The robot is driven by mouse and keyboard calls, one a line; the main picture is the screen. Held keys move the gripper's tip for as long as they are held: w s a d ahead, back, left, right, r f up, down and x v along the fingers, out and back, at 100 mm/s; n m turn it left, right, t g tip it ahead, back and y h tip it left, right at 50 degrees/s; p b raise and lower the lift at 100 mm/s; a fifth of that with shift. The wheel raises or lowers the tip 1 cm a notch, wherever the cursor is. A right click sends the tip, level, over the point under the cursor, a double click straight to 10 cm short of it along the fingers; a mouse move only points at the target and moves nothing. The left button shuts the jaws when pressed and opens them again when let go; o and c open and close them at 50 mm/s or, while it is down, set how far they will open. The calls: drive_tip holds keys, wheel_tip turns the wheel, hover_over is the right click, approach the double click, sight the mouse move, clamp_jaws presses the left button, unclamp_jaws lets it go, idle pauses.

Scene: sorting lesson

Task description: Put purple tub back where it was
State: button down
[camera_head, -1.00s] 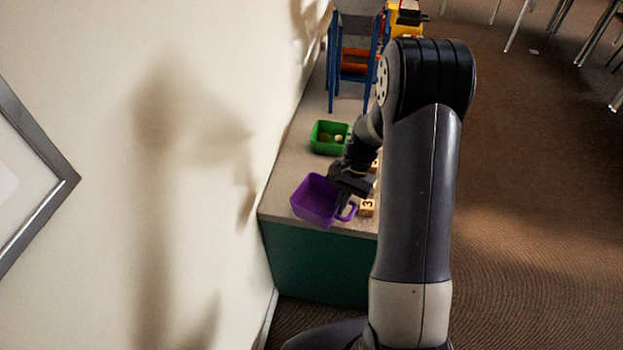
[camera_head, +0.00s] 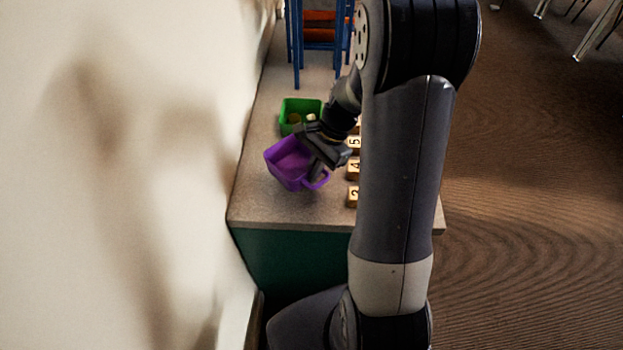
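The purple tub (camera_head: 285,175) has a handle at its right side and is near the left part of the tabletop, in front of the green tub (camera_head: 288,112). It sits slightly tilted, and I cannot tell whether its base touches the table. My gripper (camera_head: 318,166) is at the tub's right rim, with its dark fingers closed on the wall near the handle. The fingertips are partly hidden by the gripper body. The inside of the purple tub looks empty from here.
Several numbered wooden cubes (camera_head: 354,170) stand in a row right of the tub, partly behind my arm. The green tub holds small items. A blue rack (camera_head: 296,50) stands farther back. The wall (camera_head: 150,60) is close on the left. The front left tabletop (camera_head: 262,208) is clear.

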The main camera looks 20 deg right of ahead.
drive_tip(key=shift+f, duration=1.8)
drive_tip(key=shift+f+b, duration=0.15)
drive_tip(key=shift+b, duration=0.15)
drive_tip(key=c, duration=2.1)
unclamp_jaws()
drive_tip(key=shift+c, duration=0.2)
drive_tip(key=o, duration=0.5)
drive_tip(key=shift+c, duration=0.2)
drive_tip(key=shift+r, duration=0.3)
drive_tip(key=p+v, duration=0.1)
drive_tip(key=v, duration=1)
drive_tip(key=shift+d+r+p, duration=0.15)
drive_tip(key=shift+r+p, duration=0.15)
drive_tip(key=shift+r, duration=0.05)
